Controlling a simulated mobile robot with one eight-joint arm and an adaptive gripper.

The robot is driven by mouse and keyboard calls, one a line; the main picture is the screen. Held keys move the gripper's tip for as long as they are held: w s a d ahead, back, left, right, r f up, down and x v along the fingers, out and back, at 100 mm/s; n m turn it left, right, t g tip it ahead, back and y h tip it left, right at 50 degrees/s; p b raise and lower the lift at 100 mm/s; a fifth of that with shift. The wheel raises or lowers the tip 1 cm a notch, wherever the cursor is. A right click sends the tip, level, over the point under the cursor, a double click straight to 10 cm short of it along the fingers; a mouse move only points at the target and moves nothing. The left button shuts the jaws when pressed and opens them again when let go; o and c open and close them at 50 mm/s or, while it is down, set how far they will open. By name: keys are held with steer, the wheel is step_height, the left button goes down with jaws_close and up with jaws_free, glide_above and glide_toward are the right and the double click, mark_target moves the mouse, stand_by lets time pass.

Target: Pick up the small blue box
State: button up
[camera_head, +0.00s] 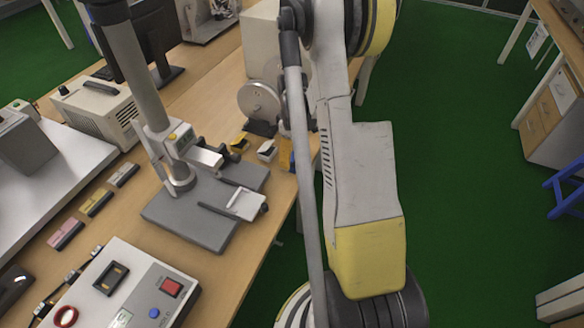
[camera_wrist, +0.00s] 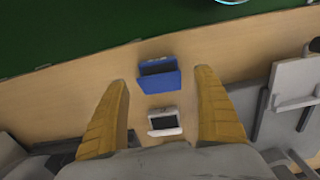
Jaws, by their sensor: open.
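The small blue box (camera_wrist: 159,77) lies on the wooden table near its edge in the wrist view, a dark recess showing on its upper face. My gripper (camera_wrist: 161,79) is open, with one yellow ribbed finger on each side in the picture. The fingertips come level with the box in the picture, with gaps on both sides; I cannot tell their height above the table. Nothing is held. In the head view my arm covers this part of the table, and I cannot make out the blue box there.
A small white box (camera_wrist: 164,121) lies just below the blue one, between the fingers in the picture; it also shows in the head view (camera_head: 267,150). A small yellow box (camera_head: 240,143) is near it. A grey stand (camera_head: 204,210) with a column is close by. Green floor lies past the table edge.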

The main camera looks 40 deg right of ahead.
steer(key=shift+f, duration=0.7)
steer(key=shift+r, duration=0.1)
steer(key=c, duration=1.3)
